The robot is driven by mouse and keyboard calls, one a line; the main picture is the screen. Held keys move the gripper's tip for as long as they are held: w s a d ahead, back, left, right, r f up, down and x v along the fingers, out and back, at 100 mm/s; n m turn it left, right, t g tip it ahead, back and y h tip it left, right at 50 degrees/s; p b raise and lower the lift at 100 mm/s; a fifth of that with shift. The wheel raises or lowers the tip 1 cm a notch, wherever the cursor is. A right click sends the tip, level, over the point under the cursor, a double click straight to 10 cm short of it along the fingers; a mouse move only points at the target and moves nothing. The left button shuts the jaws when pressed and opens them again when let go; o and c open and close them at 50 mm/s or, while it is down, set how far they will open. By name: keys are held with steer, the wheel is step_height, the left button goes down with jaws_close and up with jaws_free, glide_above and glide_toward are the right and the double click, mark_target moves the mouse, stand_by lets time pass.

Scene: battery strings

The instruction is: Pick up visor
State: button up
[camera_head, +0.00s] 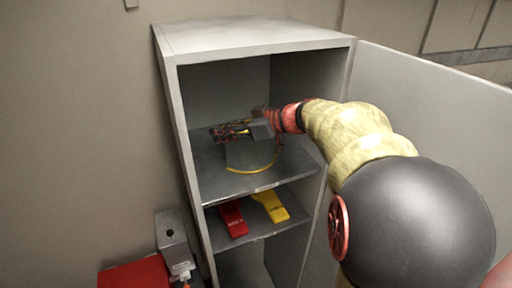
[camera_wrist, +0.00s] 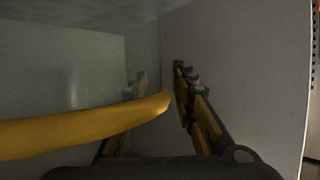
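The visor (camera_head: 250,156) is a dark, see-through sheet with a yellow curved rim, on the upper shelf of the open cabinet. In the wrist view its yellow rim (camera_wrist: 85,127) crosses from the left edge to near the right finger. My gripper (camera_head: 228,131) reaches into the upper compartment and overlaps the visor's back part. In the wrist view my gripper (camera_wrist: 159,80) has its two fingers apart. The left finger is partly hidden behind the rim and looks dim. Contact between fingers and visor cannot be told.
The grey cabinet (camera_head: 250,35) has its door (camera_head: 430,95) swung open on the right. A red item (camera_head: 232,218) and a yellow item (camera_head: 271,205) lie on the lower shelf (camera_head: 254,227). The cabinet side walls are close to my arm. A grey box (camera_head: 172,240) and a red surface (camera_head: 135,274) stand at lower left.

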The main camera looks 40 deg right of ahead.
steer(key=shift+c, duration=1.2)
jaws_close()
